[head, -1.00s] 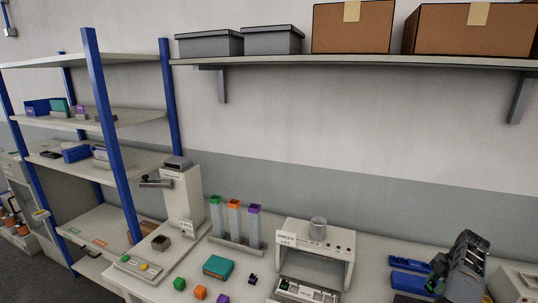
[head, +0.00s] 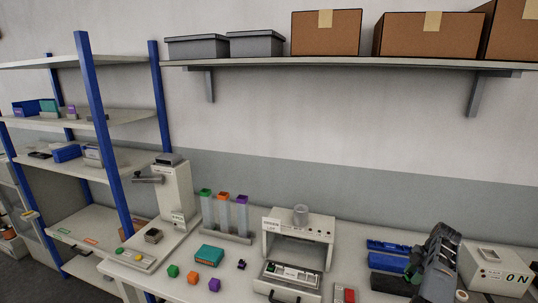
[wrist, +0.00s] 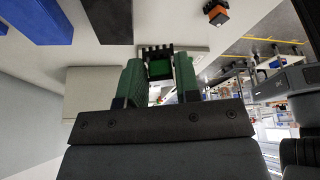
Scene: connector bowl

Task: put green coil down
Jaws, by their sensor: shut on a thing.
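In the wrist view the green coil (wrist: 160,70), a small block with a green face and black toothed edges, sits between the two green fingers of my gripper (wrist: 158,62). The fingers are shut on it. In the head view my dark gripper (head: 420,272) is at the right, over the bench beside the blue bins. The coil cannot be made out clearly there, and its height above the bench is hard to judge.
Blue bins (head: 388,262) stand left of my arm, and a white box (head: 498,268) stands right of it. An orange-black part (wrist: 217,14) shows in the wrist view.

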